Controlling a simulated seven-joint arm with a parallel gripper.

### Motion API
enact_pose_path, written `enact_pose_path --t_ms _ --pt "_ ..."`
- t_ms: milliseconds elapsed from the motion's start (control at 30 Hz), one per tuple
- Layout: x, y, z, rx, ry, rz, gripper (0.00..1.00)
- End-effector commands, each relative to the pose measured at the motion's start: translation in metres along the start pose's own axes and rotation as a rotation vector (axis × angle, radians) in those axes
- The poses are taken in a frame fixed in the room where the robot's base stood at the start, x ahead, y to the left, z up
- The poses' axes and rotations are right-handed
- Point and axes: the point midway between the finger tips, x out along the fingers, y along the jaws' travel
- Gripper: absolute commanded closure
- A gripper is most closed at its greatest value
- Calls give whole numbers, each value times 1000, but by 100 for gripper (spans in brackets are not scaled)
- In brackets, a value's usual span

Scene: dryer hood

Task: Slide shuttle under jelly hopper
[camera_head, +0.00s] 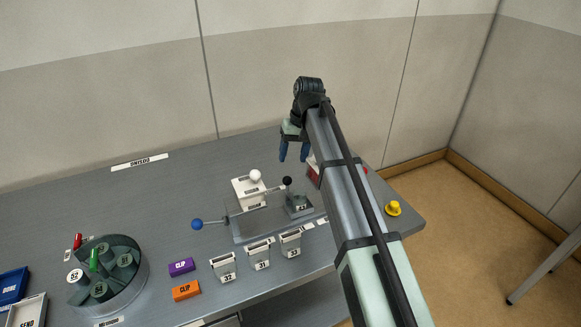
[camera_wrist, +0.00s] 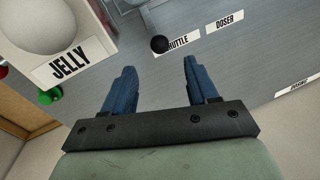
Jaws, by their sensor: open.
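My gripper (camera_head: 294,152) hangs open and empty above the back of the table, its blue fingers apart; they also show in the wrist view (camera_wrist: 158,85). A grey plate (camera_head: 250,232) carries a white block with a white ball (camera_head: 255,176), a dark block (camera_head: 298,206), and a black knob (camera_head: 287,181). A rod with a blue knob (camera_head: 197,224) sticks out to the left. In the wrist view, a white box labelled JELLY (camera_wrist: 70,66) stands at upper left, and a black ball (camera_wrist: 159,44) sits by the SHUTTLE label (camera_wrist: 180,41). I cannot match the JELLY box between views.
Several small labelled bins (camera_head: 259,254) stand in front of the plate. A round dark green tray (camera_head: 108,268) and orange (camera_head: 186,290) and purple (camera_head: 181,267) CLIP blocks lie left. A yellow button (camera_head: 393,208) is at right. My arm hides part of the table's right side.

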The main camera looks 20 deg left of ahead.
Motion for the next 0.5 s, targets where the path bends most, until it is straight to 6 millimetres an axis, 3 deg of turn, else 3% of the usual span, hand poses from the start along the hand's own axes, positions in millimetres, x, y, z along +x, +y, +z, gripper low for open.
enact_pose_path --t_ms 200,500 --pt "-33 0 -1 0 1 0 42" --pt "-48 0 0 0 0 0 42"
